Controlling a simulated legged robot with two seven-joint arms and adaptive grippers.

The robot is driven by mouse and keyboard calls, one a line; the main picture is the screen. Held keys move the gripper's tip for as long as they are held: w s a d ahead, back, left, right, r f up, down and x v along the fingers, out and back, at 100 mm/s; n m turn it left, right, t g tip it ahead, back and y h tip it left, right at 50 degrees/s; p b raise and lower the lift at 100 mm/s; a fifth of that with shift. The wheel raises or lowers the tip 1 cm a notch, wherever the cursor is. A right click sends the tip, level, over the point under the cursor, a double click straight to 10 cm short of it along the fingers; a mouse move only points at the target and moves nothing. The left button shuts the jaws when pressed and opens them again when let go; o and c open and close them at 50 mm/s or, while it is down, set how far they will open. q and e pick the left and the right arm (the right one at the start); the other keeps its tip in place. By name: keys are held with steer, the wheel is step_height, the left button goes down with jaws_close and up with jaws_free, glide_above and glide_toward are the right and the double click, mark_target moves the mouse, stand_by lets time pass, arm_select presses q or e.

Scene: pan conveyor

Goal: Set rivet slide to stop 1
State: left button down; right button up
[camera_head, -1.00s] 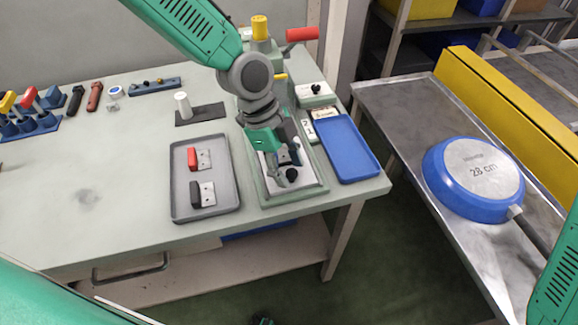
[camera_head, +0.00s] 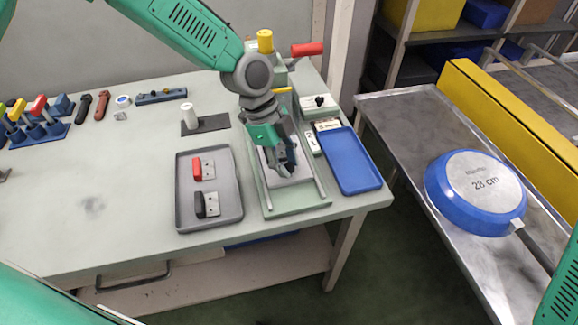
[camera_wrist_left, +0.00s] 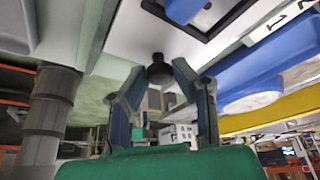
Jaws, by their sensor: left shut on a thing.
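The rivet slide is a pale plate (camera_head: 300,178) on a green base with rails (camera_head: 298,200), near the right end of the bench. My left gripper (camera_head: 286,168) reaches down over the plate and is shut on its black knob, which the fingers hide in the head view. In the left wrist view the round black knob (camera_wrist_left: 159,70) sits between the fingertips. A white tag with a digit (camera_head: 312,143) stands beside the rails on the right. My right gripper is out of view.
A grey tray (camera_head: 226,215) with a red and a black handled part lies left of the slide. A blue tray (camera_head: 354,170) lies to its right. A yellow knob (camera_head: 265,40) and a red handle (camera_head: 307,49) rise behind. A blue pan (camera_head: 447,215) rests on the metal table.

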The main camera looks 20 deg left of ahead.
mark_target(270, 166)
arm_select(q)
steer(key=shift+s, duration=0.1)
steer(key=c, duration=1.3)
jaws_free()
steer(key=shift+d, duration=0.1)
steer(key=v, duration=1.2)
steer(key=shift+c, duration=0.2)
